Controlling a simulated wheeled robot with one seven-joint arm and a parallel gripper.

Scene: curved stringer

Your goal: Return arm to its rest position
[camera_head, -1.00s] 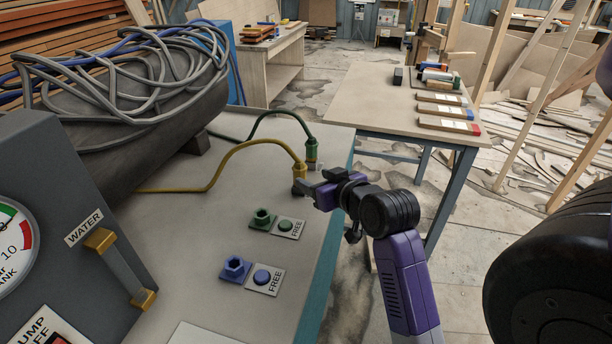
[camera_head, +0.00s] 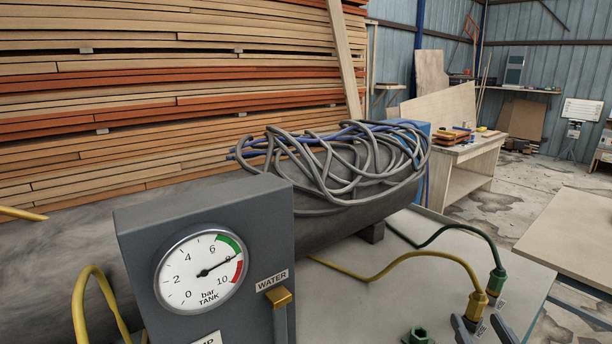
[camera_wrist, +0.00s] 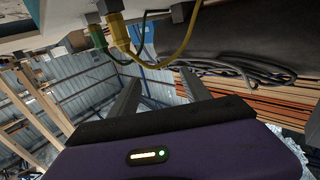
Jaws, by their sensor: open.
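My gripper (camera_head: 482,324) shows at the bottom edge of the head view, to the right of centre, with only its two dark fingers in frame. The fingers are apart, with no object held between them. The yellow hose connector (camera_head: 477,302) stands on the bench just by the fingertips in this view. In the wrist view, my gripper (camera_wrist: 160,86) has its fingers spread, with open space between them. The yellow connector (camera_wrist: 118,32) shows above and left of the fingertips there, apart from them. The rest of my arm is out of the head view.
A green connector (camera_head: 498,277) stands beside the yellow one. A grey panel with a gauge (camera_head: 202,268) and a yellow-ended WATER handle (camera_head: 279,297) stands at front left. Behind are the dark tank (camera_head: 345,222) and looped hoses (camera_head: 330,165). A second table (camera_head: 580,235) is at right.

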